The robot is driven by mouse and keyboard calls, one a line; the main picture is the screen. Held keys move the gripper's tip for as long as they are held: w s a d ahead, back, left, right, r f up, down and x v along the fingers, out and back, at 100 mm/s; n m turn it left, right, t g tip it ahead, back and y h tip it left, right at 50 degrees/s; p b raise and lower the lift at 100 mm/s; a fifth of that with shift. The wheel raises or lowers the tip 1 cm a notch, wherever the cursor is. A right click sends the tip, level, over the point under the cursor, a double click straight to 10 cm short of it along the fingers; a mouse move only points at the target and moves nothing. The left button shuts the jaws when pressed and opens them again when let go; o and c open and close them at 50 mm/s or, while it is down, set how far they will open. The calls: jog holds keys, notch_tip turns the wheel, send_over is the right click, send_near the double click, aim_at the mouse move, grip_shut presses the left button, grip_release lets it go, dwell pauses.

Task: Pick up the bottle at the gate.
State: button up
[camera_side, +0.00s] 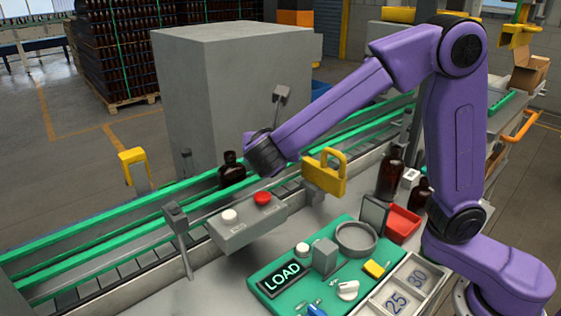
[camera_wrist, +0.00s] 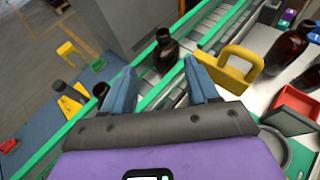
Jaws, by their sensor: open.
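A dark amber bottle (camera_wrist: 166,50) stands upright on the conveyor, ahead of my gripper (camera_wrist: 160,68) and between its two blue fingers in the wrist view. The fingers are apart with nothing held. My fingers are hidden there. A yellow gate-like bracket (camera_side: 325,172) stands at the belt's near side; it also shows in the wrist view (camera_wrist: 235,68).
Green rails (camera_side: 95,246) edge the conveyor. A button box (camera_side: 245,222) and a sensor post (camera_side: 178,235) stand at its near side. A grey cabinet (camera_side: 205,95) stands behind. More bottles (camera_side: 390,174), a red tray (camera_side: 403,223) and a green LOAD board (camera_side: 262,283) occupy the bench.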

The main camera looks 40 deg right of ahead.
jog(key=shift+s+d+x, duration=0.15)
jog(key=shift+x, duration=3.95)
jog(key=shift+s+d+x, duration=0.1)
jog(key=shift+d+x, duration=0.05)
jog(key=shift+x, duration=4)
jog(key=shift+a, duration=0.1)
grip_shut()
